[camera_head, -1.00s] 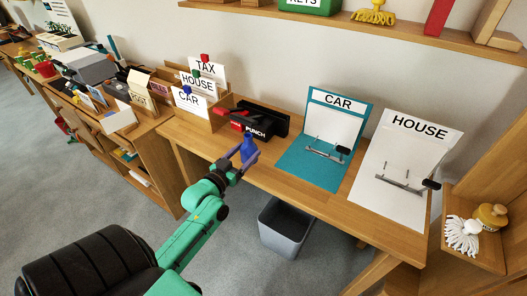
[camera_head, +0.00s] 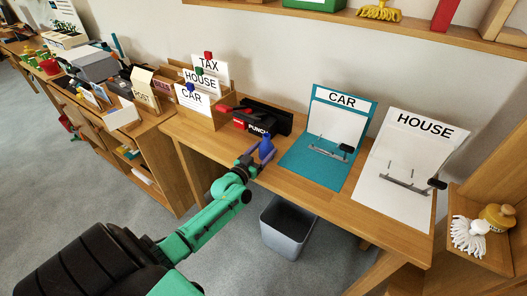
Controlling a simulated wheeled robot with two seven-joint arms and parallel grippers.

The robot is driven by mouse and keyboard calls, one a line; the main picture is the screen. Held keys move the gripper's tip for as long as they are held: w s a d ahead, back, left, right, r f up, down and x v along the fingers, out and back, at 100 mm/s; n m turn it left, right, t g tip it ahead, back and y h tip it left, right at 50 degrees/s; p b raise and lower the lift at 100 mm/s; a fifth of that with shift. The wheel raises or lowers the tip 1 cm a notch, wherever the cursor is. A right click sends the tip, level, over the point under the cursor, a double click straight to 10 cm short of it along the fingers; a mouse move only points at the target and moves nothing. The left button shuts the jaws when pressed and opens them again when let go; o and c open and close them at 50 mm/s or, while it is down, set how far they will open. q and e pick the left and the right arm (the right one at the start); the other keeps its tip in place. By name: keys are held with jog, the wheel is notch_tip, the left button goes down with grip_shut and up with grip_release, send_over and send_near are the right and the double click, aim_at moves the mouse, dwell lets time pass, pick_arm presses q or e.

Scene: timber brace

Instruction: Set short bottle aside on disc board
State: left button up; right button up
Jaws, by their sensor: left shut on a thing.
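A small blue bottle (camera_head: 266,148) stands out over the front edge of the desk (camera_head: 295,187), just in front of the black punch. My left gripper (camera_head: 259,157), with blue-violet fingers, is shut on this bottle and partly covers it. I cannot tell whether the bottle touches the desk top. I cannot pick out a disc board in this view. My right gripper is not in view.
The black punch (camera_head: 270,117) and a CAR/HOUSE/TAX card holder (camera_head: 198,112) stand behind the bottle. A teal CAR board (camera_head: 303,161) and white HOUSE board (camera_head: 394,207) lie to the right. A grey bin (camera_head: 287,229) stands below. Bare desk lies between bottle and CAR board.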

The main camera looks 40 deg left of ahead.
pick_arm(q)
jog(key=shift+f, duration=0.15)
jog(key=o, duration=1.5)
jog(key=shift+o, duration=0.2)
